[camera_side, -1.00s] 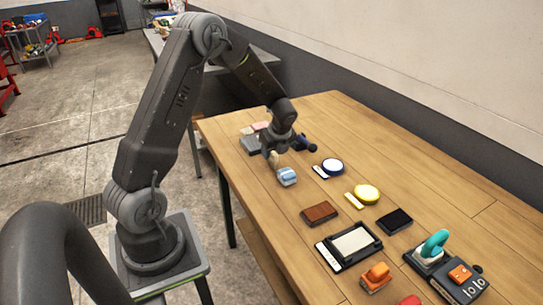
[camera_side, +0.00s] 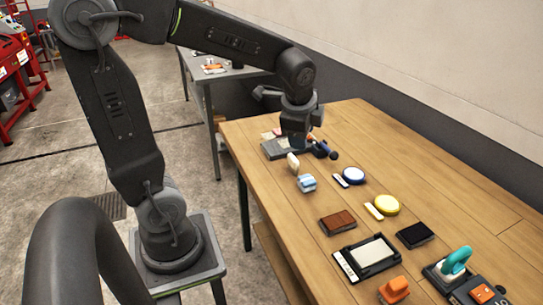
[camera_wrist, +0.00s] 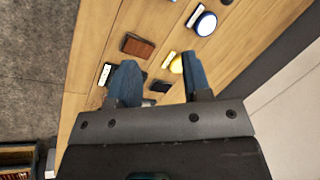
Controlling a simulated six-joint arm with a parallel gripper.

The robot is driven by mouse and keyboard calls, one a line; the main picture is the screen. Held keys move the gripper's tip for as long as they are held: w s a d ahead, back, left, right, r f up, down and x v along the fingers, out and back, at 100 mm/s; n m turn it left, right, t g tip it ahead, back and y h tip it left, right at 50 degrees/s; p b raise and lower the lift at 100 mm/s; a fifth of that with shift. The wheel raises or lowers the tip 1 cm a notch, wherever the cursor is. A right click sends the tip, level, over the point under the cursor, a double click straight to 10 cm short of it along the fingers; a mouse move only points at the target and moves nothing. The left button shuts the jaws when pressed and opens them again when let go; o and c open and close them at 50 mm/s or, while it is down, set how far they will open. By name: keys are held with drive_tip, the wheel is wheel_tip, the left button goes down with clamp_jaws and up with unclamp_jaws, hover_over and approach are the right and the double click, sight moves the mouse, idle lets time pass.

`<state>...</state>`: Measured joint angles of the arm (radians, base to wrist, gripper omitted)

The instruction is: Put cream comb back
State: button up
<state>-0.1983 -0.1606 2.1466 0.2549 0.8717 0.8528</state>
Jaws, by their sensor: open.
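A small cream piece (camera_side: 293,163), which looks like the cream comb, stands on the table just behind a light-blue piece (camera_side: 307,183). Its teeth are too small to make out. A grey tray (camera_side: 274,152) at the table's far left end holds pinkish and cream bits, partly hidden by my arm. My gripper (camera_side: 297,143) is over that far end, beside the tray and behind the cream piece in the side view. In the wrist view my gripper (camera_wrist: 160,82) has its two blue fingers apart with nothing between them. The cream piece does not show there.
A blue-and-white round pot (camera_side: 354,175), yellow pot (camera_side: 386,205), brown block (camera_side: 338,222), black block (camera_side: 415,235) and black-framed pad (camera_side: 370,255) stand nearer. Bare wood lies along the right side.

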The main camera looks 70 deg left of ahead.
drive_tip(key=s+d+r+n+t+h, duration=0.2)
drive_tip(key=s+d+n, duration=0.7)
drive_tip(key=s, duration=0.3)
drive_tip(key=shift+d+r+t+h, duration=0.35)
drive_tip(key=shift+d+t+h, duration=0.05)
drive_tip(key=shift+d, duration=0.1)
